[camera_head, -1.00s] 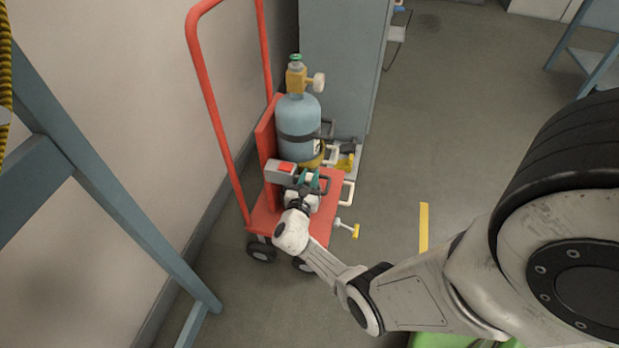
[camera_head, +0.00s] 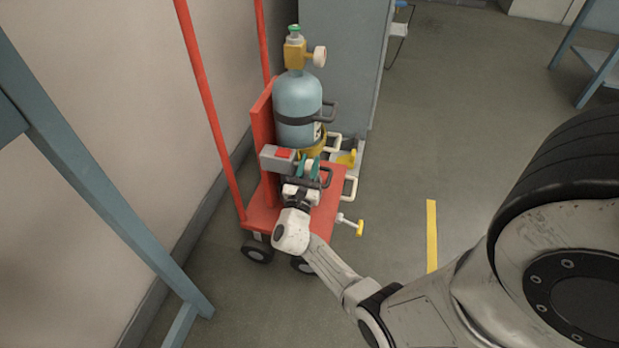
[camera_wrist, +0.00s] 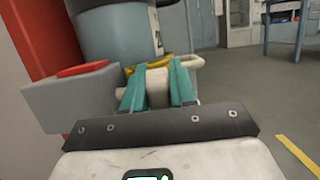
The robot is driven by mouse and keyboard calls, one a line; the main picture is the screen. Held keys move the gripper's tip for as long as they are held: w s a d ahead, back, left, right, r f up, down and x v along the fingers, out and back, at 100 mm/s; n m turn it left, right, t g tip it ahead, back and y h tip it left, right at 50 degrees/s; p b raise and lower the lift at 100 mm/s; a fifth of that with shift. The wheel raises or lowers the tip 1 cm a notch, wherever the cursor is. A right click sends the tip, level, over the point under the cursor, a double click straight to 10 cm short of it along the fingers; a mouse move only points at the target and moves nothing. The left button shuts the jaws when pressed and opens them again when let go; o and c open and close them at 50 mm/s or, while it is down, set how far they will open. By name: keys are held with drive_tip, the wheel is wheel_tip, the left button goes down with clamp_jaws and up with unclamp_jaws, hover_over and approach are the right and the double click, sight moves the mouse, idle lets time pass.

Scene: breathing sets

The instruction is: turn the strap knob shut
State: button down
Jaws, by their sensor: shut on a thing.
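My gripper (camera_head: 308,168) is low over the red cart, beside a grey block with a red top (camera_head: 277,158). In the wrist view its teal fingers (camera_wrist: 158,90) are shut on a pale round knob (camera_wrist: 158,86), one finger on each side. I take this to be the strap knob; its far end is hidden. The blue-grey cylinder (camera_head: 297,98) stands upright behind it with a dark strap (camera_head: 297,120) around its body. The grey block also shows left of the fingers in the wrist view (camera_wrist: 70,100).
The red cart (camera_head: 262,215) stands by the wall with tall red handle bars. A yellow-ended rod (camera_head: 358,228) and pale handles (camera_head: 350,188) stick out on its right. A grey cabinet (camera_head: 345,60) is close behind. The floor to the right is clear.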

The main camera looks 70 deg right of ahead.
drive_tip(key=shift+a+f+t+h+b, duration=0.15)
drive_tip(key=shift+h+b, duration=0.65)
drive_tip(key=shift+b, duration=1.15)
drive_tip(key=shift+d+f+t+h+b, duration=0.15)
drive_tip(key=shift+h+b, duration=0.65)
drive_tip(key=shift+b, duration=1.15)
drive_tip(key=shift+a+h+b, duration=0.15)
drive_tip(key=shift+h+b, duration=0.15)
drive_tip(key=shift+b, duration=0.35)
drive_tip(key=shift+r+b, duration=0.25)
drive_tip(key=shift+b, duration=0.15)
drive_tip(key=c, duration=1)
unclamp_jaws()
drive_tip(key=p+v, duration=0.1)
drive_tip(key=v, duration=0.9)
drive_tip(key=shift+a+f, duration=0.25)
drive_tip(key=shift+f, duration=0.1)
